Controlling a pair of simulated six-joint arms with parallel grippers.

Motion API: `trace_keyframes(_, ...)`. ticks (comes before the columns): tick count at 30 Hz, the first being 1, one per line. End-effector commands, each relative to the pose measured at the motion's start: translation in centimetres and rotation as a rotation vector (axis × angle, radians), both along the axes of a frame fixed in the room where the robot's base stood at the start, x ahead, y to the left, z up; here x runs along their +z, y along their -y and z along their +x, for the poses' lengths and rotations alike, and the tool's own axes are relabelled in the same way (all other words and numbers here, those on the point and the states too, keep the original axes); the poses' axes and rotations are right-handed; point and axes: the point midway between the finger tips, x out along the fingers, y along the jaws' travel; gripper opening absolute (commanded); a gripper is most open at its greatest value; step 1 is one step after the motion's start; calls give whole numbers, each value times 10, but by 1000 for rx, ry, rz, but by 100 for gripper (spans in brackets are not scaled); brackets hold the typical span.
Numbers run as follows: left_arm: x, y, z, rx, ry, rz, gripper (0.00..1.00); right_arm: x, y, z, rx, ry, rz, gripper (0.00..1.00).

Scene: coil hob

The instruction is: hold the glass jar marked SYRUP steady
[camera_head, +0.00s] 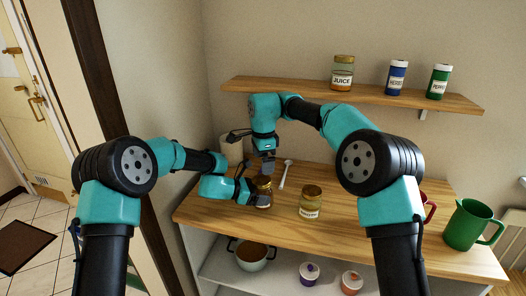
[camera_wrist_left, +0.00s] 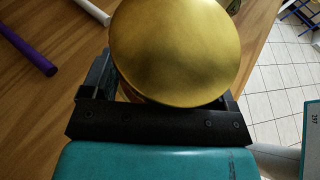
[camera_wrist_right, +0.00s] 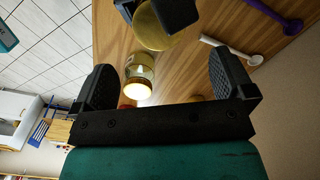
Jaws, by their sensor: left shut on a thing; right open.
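A glass jar with a gold lid (camera_head: 264,182) stands upright on the wooden worktop, held by my left gripper (camera_head: 254,192). The lid (camera_wrist_left: 175,45) fills much of the left wrist view, with the fingers shut on the jar below it. The held jar's label cannot be read, so I cannot tell whether it says SYRUP. A second gold-lidded jar (camera_head: 310,203) stands apart to its right; its pale label is too small to read surely. My right gripper (camera_head: 267,162) is open and empty, above and behind the held jar. Its spread fingers (camera_wrist_right: 165,80) show in the right wrist view.
A white spoon (camera_head: 285,173) and a purple spoon (camera_wrist_right: 265,15) lie near the held jar. A green jug (camera_head: 466,225) stands at the right end. The shelf (camera_head: 300,92) above carries a JUICE jar (camera_head: 342,75) and two shakers. A pot (camera_head: 252,255) sits below.

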Motion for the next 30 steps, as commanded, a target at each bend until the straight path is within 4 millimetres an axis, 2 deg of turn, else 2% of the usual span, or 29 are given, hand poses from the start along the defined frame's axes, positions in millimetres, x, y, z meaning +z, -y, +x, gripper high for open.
trace_keyframes(9,1,0,0,1,2,-1,14,-49,0,0,1,-1,0,100)
trace_keyframes(15,1,0,0,1,2,-1,14,-69,0,0,0,-1,0,100)
trace_keyframes(26,1,0,0,1,2,-1,14,-73,0,0,0,1,1,100)
trace_keyframes(30,1,0,0,1,2,-1,14,-73,0,0,0,1,1,88)
